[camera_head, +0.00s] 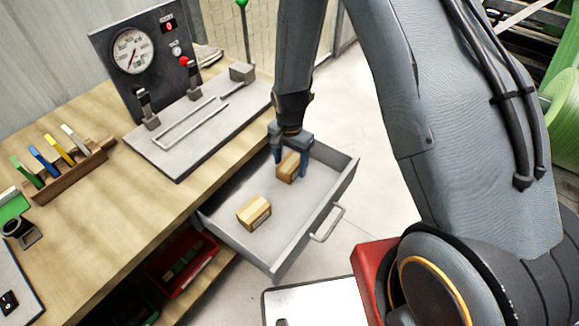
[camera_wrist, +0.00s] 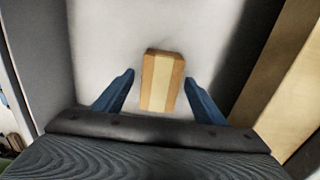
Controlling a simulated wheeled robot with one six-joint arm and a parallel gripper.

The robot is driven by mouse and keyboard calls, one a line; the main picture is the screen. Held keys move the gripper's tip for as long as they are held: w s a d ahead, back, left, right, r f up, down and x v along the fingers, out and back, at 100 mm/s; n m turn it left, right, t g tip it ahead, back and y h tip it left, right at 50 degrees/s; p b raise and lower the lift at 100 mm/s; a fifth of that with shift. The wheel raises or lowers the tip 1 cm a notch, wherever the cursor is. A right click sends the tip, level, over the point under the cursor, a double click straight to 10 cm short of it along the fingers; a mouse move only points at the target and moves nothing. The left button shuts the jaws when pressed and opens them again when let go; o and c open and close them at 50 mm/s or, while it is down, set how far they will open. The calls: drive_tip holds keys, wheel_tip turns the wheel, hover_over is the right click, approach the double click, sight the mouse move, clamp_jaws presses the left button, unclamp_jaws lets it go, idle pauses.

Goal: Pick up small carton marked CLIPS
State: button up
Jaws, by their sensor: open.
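Two small brown cartons lie in the open grey drawer (camera_head: 310,215). One carton (camera_head: 287,170) is at the drawer's far end, under my gripper (camera_head: 291,158). The other carton (camera_head: 253,213) is nearer, to the lower left, with a label on its side. I cannot read the word CLIPS on either one. In the wrist view my gripper (camera_wrist: 159,77) is open, its blue fingers on either side of the far carton (camera_wrist: 161,82), which has a pale tape strip along its top. Gaps show on both sides of it. Whether the fingertips are at its height is hard to tell.
The drawer walls stand close around, with a handle (camera_head: 327,224) on the front. The wooden workbench (camera_head: 110,235) at left bears a gauge panel (camera_head: 145,50) and a rack of coloured tools (camera_head: 70,170). A red bin (camera_head: 185,262) sits below. Bare drawer floor lies between the cartons.

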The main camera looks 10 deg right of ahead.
drive_tip(key=c, duration=1.1)
drive_tip(key=shift+c, duration=0.4)
drive_tip(key=shift+r, duration=0.15)
